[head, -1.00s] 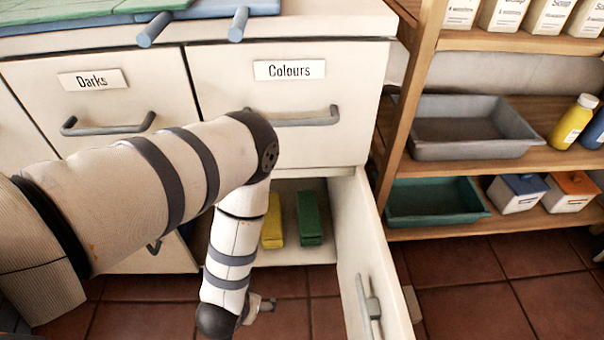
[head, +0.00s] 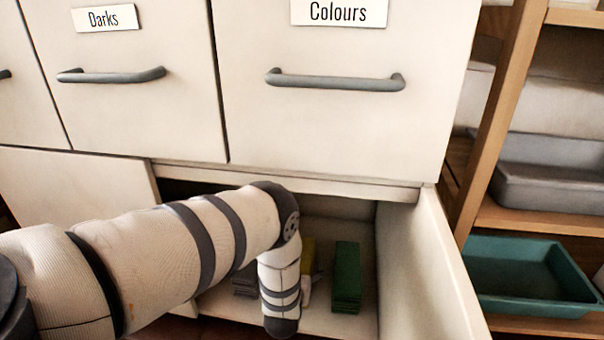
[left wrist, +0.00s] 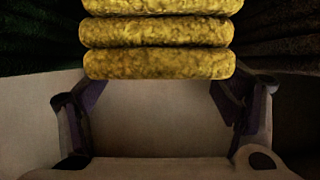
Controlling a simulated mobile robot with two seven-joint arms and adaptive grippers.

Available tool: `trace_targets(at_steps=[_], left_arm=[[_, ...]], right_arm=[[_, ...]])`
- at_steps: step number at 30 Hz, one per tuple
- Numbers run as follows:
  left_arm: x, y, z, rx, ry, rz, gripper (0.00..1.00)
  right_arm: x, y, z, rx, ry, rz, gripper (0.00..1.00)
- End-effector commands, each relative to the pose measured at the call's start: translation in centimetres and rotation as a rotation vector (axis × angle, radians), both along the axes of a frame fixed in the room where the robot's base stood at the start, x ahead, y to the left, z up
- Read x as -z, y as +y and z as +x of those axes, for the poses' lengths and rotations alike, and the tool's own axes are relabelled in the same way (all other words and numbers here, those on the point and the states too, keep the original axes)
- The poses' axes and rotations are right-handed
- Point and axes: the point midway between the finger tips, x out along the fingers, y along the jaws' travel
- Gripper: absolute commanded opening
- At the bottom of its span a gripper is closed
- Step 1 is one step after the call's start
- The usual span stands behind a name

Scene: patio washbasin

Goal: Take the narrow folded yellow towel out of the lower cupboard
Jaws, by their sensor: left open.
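The narrow folded yellow towel (head: 308,255) stands inside the open lower cupboard (head: 330,322), mostly hidden behind my left arm in the head view. In the left wrist view the yellow towel (left wrist: 158,64) shows its stacked folds end-on, just beyond my left gripper (left wrist: 158,98). The gripper's fingers are spread wide, one on each side of the towel's width, with nothing held. The fingers appear level with or below the lowest fold; whether they touch it I cannot tell. In the head view the forearm hides most of the gripper. My right gripper is not seen.
A green folded towel (head: 347,278) stands right of the yellow one, and a dark grey one (head: 245,280) to its left. The cupboard door (head: 432,275) is swung open on the right. Drawers overhang the opening. A shelf unit with a teal tray (head: 530,275) stands further right.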

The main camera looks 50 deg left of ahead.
Motion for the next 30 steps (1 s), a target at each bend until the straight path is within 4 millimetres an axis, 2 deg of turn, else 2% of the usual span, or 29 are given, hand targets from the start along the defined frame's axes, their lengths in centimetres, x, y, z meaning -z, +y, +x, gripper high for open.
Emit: trace_targets(at_steps=[1, 3, 11, 18, 19, 26, 30], left_arm=[[0.7, 0.6, 0.6, -0.001, -0.003, 0.002, 0.82], [0.9, 1.1, 1.3, 0.0, -0.001, 0.001, 0.82], [0.9, 1.4, 1.5, 0.001, 0.003, 0.0, 0.82], [0.9, 1.3, 1.4, 0.0, 0.002, -0.001, 0.28], [0.9, 1.3, 1.4, 0.0, 0.002, -0.001, 0.25], [0.9, 1.3, 1.4, 0.0, 0.002, -0.001, 0.24], [-0.2, 1.3, 1.5, 0.0, 0.002, -0.001, 0.24]], right_arm=[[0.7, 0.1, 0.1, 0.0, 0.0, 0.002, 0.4], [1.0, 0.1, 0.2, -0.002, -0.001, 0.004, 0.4], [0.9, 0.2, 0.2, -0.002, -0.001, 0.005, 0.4], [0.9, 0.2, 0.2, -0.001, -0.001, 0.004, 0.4], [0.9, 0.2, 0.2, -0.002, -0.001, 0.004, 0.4], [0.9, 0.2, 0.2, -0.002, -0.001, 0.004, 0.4], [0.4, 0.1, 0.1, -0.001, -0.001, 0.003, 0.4]])
